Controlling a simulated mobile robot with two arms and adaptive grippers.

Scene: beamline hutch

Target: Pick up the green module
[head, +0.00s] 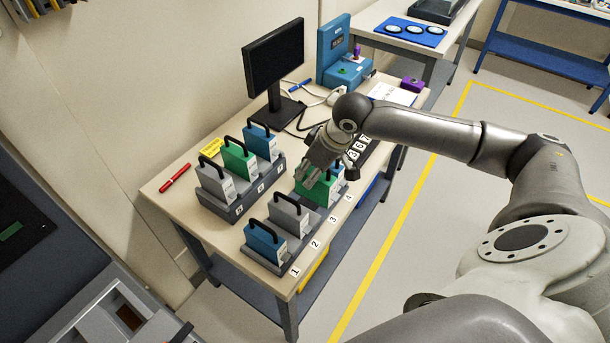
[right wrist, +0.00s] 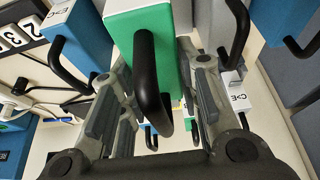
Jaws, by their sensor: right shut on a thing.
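A green module (head: 313,192) with a black handle is at the front rack, on the side with number labels. My right gripper (head: 317,172) comes down over its top from the right and hides part of it. In the right wrist view the green module (right wrist: 120,38) and its handle lie between the two fingers, which are shut on it. I cannot tell whether it is clear of the rack. Another green module (head: 238,161) stands in the back rack. My left gripper is not in view.
Grey (head: 288,214) and blue (head: 262,243) modules stand near in the front rack; a blue module (head: 335,170) is just behind the gripper. The back rack (head: 217,206), monitor (head: 273,60) and red marker (head: 174,178) share the table. The floor at right is free.

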